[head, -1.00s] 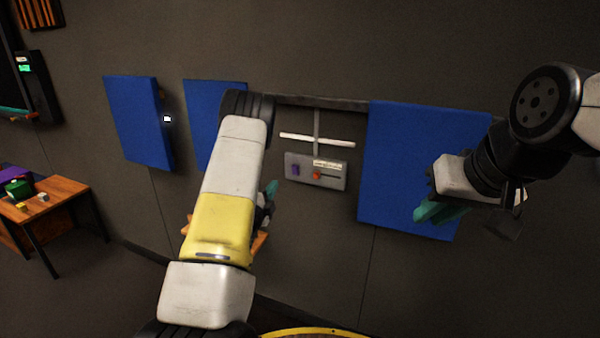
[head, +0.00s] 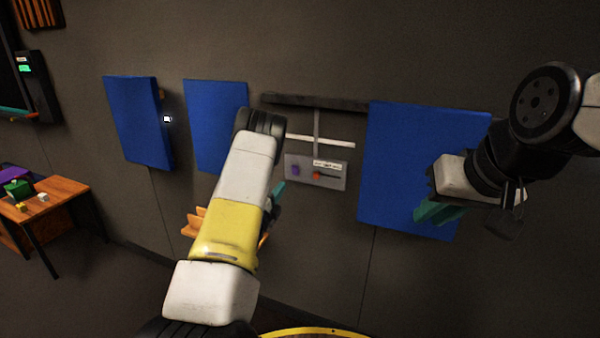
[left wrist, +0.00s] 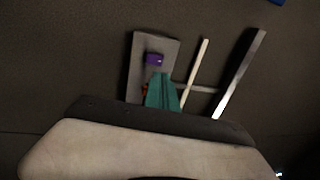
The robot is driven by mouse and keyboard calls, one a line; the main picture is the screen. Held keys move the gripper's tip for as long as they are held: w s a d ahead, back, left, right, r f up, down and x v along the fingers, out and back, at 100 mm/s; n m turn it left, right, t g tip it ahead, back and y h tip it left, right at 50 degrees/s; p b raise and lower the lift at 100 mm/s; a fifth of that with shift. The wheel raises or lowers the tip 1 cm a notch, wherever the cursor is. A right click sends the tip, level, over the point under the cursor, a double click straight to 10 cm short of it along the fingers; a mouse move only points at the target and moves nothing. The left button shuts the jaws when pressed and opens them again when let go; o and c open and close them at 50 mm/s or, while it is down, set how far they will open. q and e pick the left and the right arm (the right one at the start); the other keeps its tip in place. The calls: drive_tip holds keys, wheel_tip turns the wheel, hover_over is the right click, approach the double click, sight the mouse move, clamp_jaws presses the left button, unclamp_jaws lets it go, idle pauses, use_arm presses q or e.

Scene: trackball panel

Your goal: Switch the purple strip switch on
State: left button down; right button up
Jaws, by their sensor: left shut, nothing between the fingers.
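The purple switch (head: 296,169) sits on the left part of a small grey panel (head: 335,182) on the wall. In the left wrist view the purple switch (left wrist: 154,59) shows just beyond my fingertips. My left gripper (head: 278,190) is mostly hidden behind my own forearm in the head view, a little left of and below the switch. In the left wrist view my left gripper (left wrist: 161,78) has its teal fingers together and empty; contact cannot be told. My right gripper (head: 438,211) hangs in front of the large blue board, well right of the panel; its finger gap is unclear.
A red control (head: 316,175) and a pale label (head: 327,165) are beside the purple switch. A white bar (head: 340,143) and a dark rail (head: 315,102) are above. Blue boards (head: 215,125) flank the panel. An orange wooden piece (head: 197,222) is behind my left arm.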

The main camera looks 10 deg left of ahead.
sight(295, 167)
use_arm(q)
drive_tip(key=x, duration=0.9)
drive_tip(key=shift+w+d+r, duration=0.1)
drive_tip(key=shift+w, duration=0.15)
drive_tip(key=shift+w+d+r+g, duration=0.1)
drive_tip(key=shift+w+r+g, duration=0.2)
drive_tip(key=shift+r+g, duration=0.15)
drive_tip(key=shift+f, duration=0.1)
